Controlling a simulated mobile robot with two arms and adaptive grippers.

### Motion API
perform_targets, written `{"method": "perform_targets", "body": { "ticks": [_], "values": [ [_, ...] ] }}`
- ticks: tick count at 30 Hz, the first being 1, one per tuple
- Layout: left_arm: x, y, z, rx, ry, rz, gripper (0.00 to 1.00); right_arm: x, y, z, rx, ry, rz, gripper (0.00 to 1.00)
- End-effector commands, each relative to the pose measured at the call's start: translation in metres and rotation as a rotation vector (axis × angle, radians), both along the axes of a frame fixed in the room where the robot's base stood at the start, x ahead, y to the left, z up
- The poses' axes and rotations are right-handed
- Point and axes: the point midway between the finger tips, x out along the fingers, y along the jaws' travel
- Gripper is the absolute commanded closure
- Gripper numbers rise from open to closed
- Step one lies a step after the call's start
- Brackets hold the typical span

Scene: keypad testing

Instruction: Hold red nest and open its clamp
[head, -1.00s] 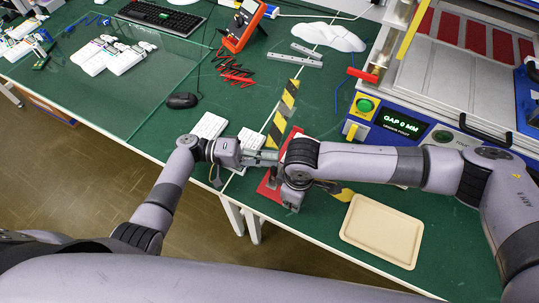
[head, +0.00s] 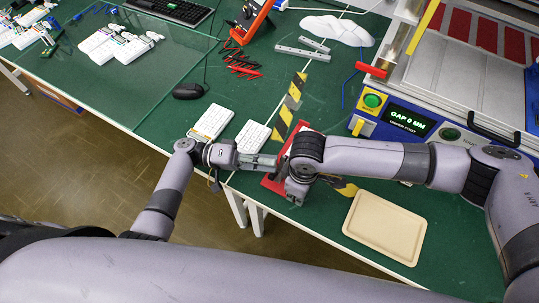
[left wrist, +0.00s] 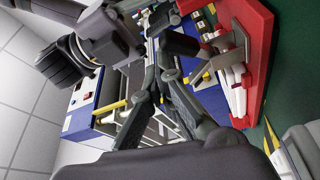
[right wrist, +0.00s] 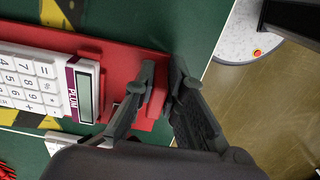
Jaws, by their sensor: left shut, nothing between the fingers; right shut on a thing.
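The red nest (head: 273,184) lies near the table's front edge, mostly hidden by my arms in the head view. In the right wrist view the red nest (right wrist: 125,57) carries a white calculator (right wrist: 45,82) with a dark display. My right gripper (right wrist: 164,84) is shut on a red part at the nest's end. In the left wrist view the nest (left wrist: 257,45) shows a grey metal clamp piece (left wrist: 217,66) over a white object. My left gripper (left wrist: 160,50) is shut and empty beside the clamp; whether it touches is unclear. In the head view it is left of the right gripper (head: 290,188).
Two white keypads (head: 211,122) (head: 252,137) lie left of the nest. A beige tray (head: 385,228) is at the right front. A machine reading "GAP 0 MM" (head: 407,119) stands behind it. A black mouse (head: 187,91) is at the left.

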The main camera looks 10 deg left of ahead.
Motion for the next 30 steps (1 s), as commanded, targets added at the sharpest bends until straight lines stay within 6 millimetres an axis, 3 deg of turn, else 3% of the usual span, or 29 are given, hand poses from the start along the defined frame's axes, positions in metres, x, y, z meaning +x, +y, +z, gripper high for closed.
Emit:
{"method": "perform_targets", "body": {
  "ticks": [15, 30],
  "values": [
    [-0.021, 0.007, -0.013, 0.001, 0.001, 0.001, 1.0, 0.001, 0.0, 0.0, 0.0, -0.001, -0.001, 1.0],
    [-0.027, 0.009, -0.02, 0.001, 0.0, 0.0, 1.0, 0.001, 0.0, 0.0, 0.0, -0.001, -0.001, 1.0]
  ]
}}
